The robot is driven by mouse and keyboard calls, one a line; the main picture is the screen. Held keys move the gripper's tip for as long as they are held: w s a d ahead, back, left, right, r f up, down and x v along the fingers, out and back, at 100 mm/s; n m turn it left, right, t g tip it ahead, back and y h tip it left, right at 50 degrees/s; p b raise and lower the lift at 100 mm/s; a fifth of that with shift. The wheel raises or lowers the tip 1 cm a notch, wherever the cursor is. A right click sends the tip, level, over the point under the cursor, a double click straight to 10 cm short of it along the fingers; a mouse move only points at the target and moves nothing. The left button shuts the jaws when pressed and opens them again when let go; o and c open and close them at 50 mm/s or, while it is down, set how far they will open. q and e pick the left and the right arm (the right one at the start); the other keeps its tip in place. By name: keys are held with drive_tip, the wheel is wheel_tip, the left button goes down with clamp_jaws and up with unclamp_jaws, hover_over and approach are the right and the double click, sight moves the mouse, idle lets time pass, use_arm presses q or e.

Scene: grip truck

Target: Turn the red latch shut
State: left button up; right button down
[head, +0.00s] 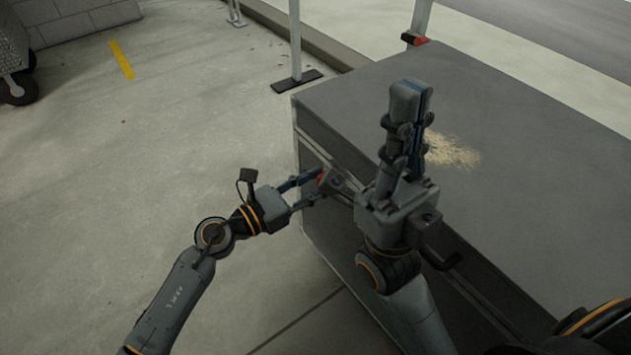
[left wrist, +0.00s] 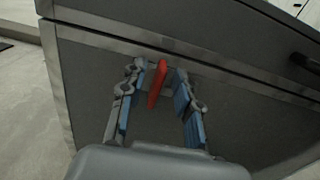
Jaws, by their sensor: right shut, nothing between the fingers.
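The red latch (head: 323,179) is on the side of the large grey box (head: 330,108), just under its top edge. In the left wrist view the red latch (left wrist: 158,84) is a narrow upright piece, slightly tilted, below a metal strip. My left gripper (head: 314,184) is at the latch. In the left wrist view its fingers (left wrist: 160,72) are spread on either side of the latch, with a gap visible on both sides. My right gripper (head: 410,90) is shut and empty, pointing up in front of the box top; it is not in the left wrist view.
A black handle (left wrist: 305,64) is on the box side at the right of the left wrist view. A pale scattered patch (head: 452,152) lies on the box top. A post on a dark foot (head: 297,80) stands behind the box.

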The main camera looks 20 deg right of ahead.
use_arm(q)
clamp_jaws()
